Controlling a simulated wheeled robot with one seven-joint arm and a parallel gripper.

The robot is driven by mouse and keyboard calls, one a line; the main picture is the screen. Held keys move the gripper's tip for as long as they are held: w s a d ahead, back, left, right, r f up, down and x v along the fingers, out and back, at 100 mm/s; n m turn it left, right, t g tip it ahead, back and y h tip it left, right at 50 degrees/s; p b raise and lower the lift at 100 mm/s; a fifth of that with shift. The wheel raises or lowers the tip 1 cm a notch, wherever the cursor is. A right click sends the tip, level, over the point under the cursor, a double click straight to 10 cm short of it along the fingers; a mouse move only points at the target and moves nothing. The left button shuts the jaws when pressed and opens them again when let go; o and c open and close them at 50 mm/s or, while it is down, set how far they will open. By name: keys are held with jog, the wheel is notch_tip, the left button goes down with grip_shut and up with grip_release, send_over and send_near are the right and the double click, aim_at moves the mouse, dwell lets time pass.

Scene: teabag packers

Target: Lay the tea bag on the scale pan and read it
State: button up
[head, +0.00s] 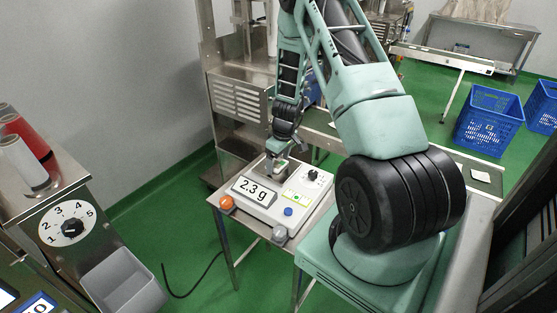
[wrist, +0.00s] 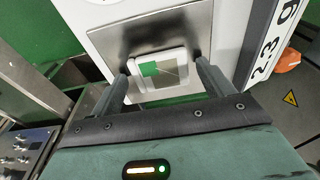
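The tea bag (wrist: 176,57), white-edged with a green patch, lies on the steel scale pan (wrist: 140,35) in the wrist view. My gripper (wrist: 160,72) is over the pan, its two fingers apart on either side of the bag. A small gap shows by the right finger; contact at the left finger is unclear. In the head view my gripper (head: 280,150) is low over the white scale (head: 268,216), and the bag is mostly hidden there. The scale display (head: 254,191) reads 2.3 g.
A machine with a numbered dial (head: 68,224) and a grey bin (head: 122,281) is at left. Blue crates (head: 488,120) stand at right.

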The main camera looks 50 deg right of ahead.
aim_at(283, 166)
jog(key=shift+r, duration=0.15)
notch_tip(283, 166, up, 12)
jog(key=s, duration=0.2)
jog(key=a+r+n+y, duration=0.1)
jog(key=a+r, duration=0.2)
jog(key=a, duration=1)
jog(key=a+r+n+y, duration=0.15)
jog(key=a+r, duration=0.25)
jog(key=a, duration=0.8)
jog(key=s+a+r+n+g, duration=0.25)
jog(key=s+a, duration=0.55)
jog(key=a, duration=0.5)
jog(key=s+a+r+h, duration=0.1)
jog(key=s+a, duration=0.1)
jog(key=s, duration=0.4)
jog(key=s+a+r+n+h, duration=0.1)
jog(key=s+a, duration=0.2)
jog(key=s, duration=0.4)
jog(key=shift+a+n+t+b, duration=0.3)
jog(key=shift+t+b, duration=0.05)
jog(key=shift+r, duration=0.15)
